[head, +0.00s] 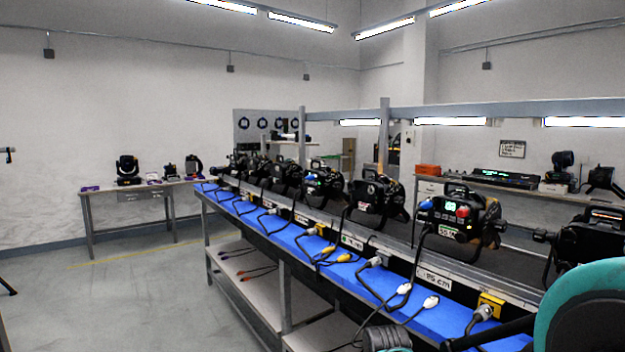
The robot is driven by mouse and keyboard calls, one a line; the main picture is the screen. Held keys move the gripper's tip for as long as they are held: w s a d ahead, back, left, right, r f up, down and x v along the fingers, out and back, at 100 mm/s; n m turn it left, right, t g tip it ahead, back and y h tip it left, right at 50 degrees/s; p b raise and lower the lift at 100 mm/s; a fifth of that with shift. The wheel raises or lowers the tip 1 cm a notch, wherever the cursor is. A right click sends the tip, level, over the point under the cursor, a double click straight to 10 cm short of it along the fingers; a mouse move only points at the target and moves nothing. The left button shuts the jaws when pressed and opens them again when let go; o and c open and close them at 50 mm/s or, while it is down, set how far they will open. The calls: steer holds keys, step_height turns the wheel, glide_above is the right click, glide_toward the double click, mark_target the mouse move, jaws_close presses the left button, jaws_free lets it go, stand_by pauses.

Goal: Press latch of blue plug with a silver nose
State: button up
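A blue plug (426,205) sits at the left of the back panel of a black par can (458,212), right of centre on the long bench. A red plug (462,212) is at its right, with a lit green display between them. At this size I cannot make out a silver nose or a latch. A smaller blue spot (309,191) shows on another par can further along the row. Teal and dark parts of my arm fill the lower right corner. I cannot make out my gripper's fingers.
The long bench (436,279) carries a row of par cans, with blue matting (445,318) and loose cables along its front. Yellow sockets (491,304) line the front. Another par can (590,238) stands at the right. Open floor (130,300) lies to the left.

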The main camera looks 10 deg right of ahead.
jaws_close()
stand_by(0.3)
stand_by(1.2)
